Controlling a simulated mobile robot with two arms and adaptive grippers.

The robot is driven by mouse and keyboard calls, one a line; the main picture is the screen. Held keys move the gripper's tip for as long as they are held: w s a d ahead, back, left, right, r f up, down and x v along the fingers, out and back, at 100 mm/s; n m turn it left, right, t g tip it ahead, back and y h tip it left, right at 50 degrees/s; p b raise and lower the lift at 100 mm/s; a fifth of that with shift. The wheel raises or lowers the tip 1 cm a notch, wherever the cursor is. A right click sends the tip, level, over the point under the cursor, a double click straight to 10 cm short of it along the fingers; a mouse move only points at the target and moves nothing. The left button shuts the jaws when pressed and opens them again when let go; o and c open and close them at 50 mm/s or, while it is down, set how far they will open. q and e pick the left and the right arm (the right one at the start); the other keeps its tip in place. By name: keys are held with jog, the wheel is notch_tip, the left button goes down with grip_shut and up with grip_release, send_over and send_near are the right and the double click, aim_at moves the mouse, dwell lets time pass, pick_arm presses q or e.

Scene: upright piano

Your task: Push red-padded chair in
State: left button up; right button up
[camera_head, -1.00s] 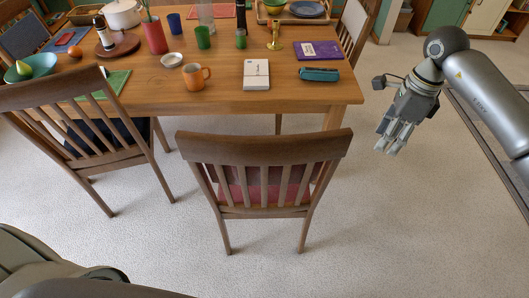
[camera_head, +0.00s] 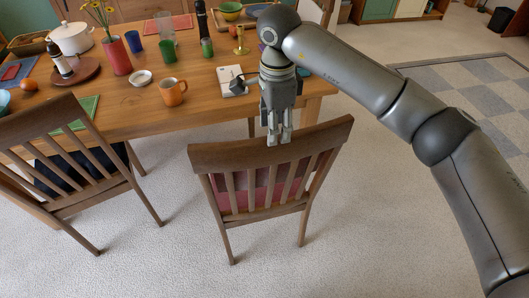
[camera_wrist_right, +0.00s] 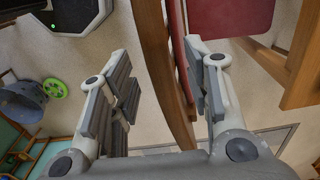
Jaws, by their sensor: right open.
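The red-padded chair (camera_head: 270,155) stands upright at the table's near side, its slatted wooden back towards me. Its red pad (camera_head: 238,196) shows between the slats and also at the top of the right wrist view (camera_wrist_right: 218,16). My right gripper (camera_head: 279,138) is at the chair's top rail, near its middle. In the right wrist view my right gripper (camera_wrist_right: 160,55) is open, with the rail (camera_wrist_right: 163,85) running between its two fingers. I cannot tell whether a finger touches the rail. My left gripper is not in view.
The wooden table (camera_head: 200,98) lies beyond the chair and carries an orange mug (camera_head: 172,92), a white box (camera_head: 231,78), cups and a pot (camera_head: 71,38). Another wooden chair (camera_head: 75,165) stands at left. Pale carpet (camera_head: 365,220) is clear around the red-padded chair.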

aim_at(276, 152)
jog(key=f, duration=0.1)
jog(key=f+p, duration=0.1)
jog(key=f, duration=0.1)
jog(key=d+f, duration=0.1)
jog(key=f, duration=0.3)
jog(key=f+p, duration=0.1)
jog(key=shift+a+f, duration=0.25)
jog(key=shift+f, duration=0.7)
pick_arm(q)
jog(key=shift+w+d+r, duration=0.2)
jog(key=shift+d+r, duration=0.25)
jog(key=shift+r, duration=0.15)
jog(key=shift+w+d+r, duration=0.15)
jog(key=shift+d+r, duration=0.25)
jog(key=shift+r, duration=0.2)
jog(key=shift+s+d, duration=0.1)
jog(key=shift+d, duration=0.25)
pick_arm(e)
grip_shut()
